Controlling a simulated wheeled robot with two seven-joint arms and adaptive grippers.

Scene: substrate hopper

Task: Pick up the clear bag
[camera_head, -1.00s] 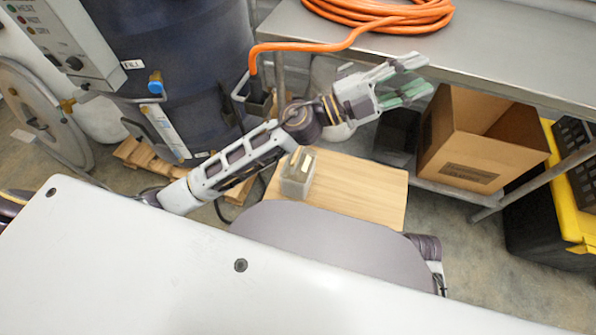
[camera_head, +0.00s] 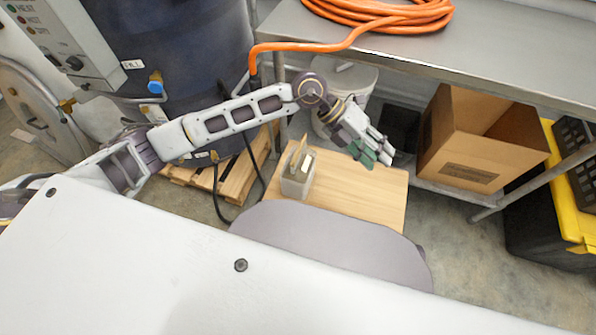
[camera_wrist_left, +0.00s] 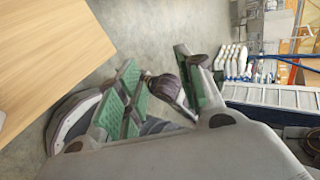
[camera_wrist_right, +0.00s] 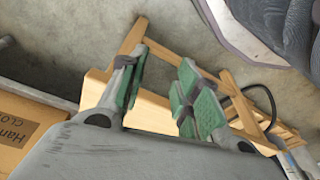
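A small clear, see-through thing (camera_head: 297,178) with tan flat pieces in its top stands upright on the left part of the wooden tabletop (camera_head: 355,200). It looks boxy, and I cannot tell for sure that it is the clear bag. My left gripper (camera_head: 378,152) is above the back right of that tabletop, to the right of the clear thing and apart from it. Its fingers are open and empty in the left wrist view (camera_wrist_left: 157,60). My right gripper is outside the head view. In the right wrist view (camera_wrist_right: 160,60) its fingers are apart with nothing between them.
A steel bench (camera_head: 470,55) with an orange hose (camera_head: 385,12) stands behind. A cardboard box (camera_head: 470,160) is on its lower shelf, with a white bucket (camera_head: 350,85) to the left. A dark drum (camera_head: 190,60) stands on a wooden pallet (camera_head: 225,180).

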